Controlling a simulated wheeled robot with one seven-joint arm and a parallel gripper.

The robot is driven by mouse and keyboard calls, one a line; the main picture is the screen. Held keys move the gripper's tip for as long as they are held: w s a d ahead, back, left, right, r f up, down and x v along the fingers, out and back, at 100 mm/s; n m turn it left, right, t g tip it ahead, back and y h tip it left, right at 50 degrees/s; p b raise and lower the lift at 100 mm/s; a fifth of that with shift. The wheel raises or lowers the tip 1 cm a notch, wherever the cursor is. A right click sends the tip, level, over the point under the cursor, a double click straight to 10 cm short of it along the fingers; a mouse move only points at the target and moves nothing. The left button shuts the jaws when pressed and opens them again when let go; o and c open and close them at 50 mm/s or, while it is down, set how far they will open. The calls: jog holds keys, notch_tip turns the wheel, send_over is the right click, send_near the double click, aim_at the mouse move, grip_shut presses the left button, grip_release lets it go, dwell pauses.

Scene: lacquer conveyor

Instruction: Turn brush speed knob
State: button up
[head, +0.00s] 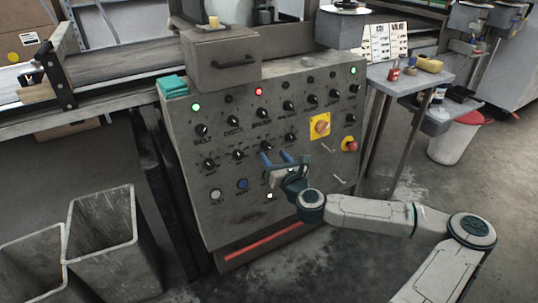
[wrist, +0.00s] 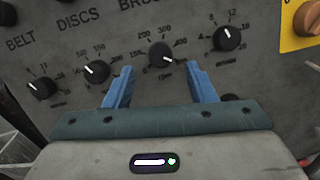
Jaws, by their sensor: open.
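The brush speed knob (wrist: 161,55) is a round black dial with a white pointer line and a scale marked 200, 300, 400, below the BRUSH label in the wrist view. Its pointer is turned toward the lower right. In the head view the knob (head: 266,146) sits on the sloping grey control panel (head: 190,195). My gripper (wrist: 160,72) is open, with blue fingers apart, one toward each side of the knob and slightly below it in the picture. The gripper (head: 276,157) is in front of the panel in the head view. Contact with the knob cannot be told.
Similar dials stand close by, one left (wrist: 97,70) and one right (wrist: 229,38). A yellow-backed orange switch (head: 320,126) and a red stop button (head: 350,145) are to the right. Grey bins (head: 103,240) stand on the floor at left.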

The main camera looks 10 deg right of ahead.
aim_at(267, 147)
jog(key=shift+b+x, duration=0.3)
jog(key=shift+x, duration=1.85)
jog(key=shift+c, duration=0.3)
jog(key=c, duration=0.9)
